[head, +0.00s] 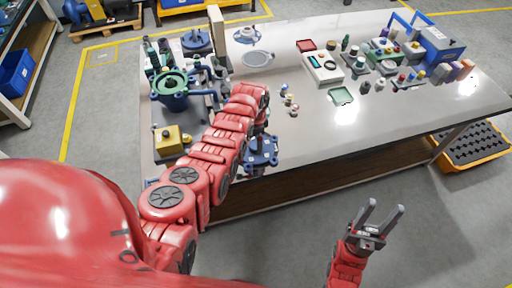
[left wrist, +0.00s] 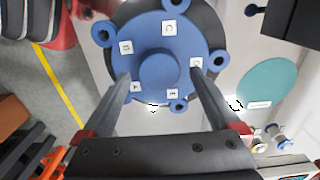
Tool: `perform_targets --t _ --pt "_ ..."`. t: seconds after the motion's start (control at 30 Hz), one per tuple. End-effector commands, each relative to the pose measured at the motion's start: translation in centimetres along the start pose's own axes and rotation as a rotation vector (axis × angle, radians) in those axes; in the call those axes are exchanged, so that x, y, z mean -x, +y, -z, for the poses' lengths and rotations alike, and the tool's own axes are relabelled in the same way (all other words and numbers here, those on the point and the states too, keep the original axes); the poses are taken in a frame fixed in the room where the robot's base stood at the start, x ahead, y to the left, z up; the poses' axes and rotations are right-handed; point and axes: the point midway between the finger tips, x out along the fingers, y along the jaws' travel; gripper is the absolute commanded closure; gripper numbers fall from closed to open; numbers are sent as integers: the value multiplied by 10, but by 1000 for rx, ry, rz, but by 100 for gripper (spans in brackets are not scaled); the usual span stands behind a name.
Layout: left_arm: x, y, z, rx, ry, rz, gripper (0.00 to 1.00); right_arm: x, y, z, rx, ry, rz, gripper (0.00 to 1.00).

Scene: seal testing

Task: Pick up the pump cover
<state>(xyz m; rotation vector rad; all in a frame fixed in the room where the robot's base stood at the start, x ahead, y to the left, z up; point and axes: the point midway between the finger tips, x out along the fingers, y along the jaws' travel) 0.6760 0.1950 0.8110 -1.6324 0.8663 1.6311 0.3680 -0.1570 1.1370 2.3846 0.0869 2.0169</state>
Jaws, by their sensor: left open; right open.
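The pump cover (head: 262,152) is a blue round plate with lugs, lying near the table's front edge in the head view. In the left wrist view the pump cover (left wrist: 152,62) shows a raised round boss in its middle and several white lettered tags. My left gripper (head: 262,130) is above it, partly hidden by its own arm. In the left wrist view my left gripper (left wrist: 160,76) is open, its fingertips on either side of the boss. Contact cannot be told. My right gripper (head: 384,214) is open and empty, in front of the table and clear of it.
A blue pump body with a green ring (head: 172,88) and a yellow block (head: 172,138) stand at the table's left. Small fittings (head: 291,100) lie mid-table. Racks and bottles (head: 385,55) crowd the back right. The table's front right (head: 400,112) is clear.

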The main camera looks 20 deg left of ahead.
Motion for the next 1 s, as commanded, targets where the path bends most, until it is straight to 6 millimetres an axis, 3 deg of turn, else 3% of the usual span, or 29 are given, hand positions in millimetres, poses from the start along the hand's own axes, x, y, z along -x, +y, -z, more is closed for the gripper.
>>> perform_targets --t 0.3,0.63,1.0 --pt "-22 0 0 -1 0 -1 4 6 0 -1 0 0 0 50" --pt "-24 1 0 -1 0 -2 6 6 0 -1 0 0 0 50" --pt "-24 0 0 -1 0 -1 73 6 0 -1 0 0 0 50"
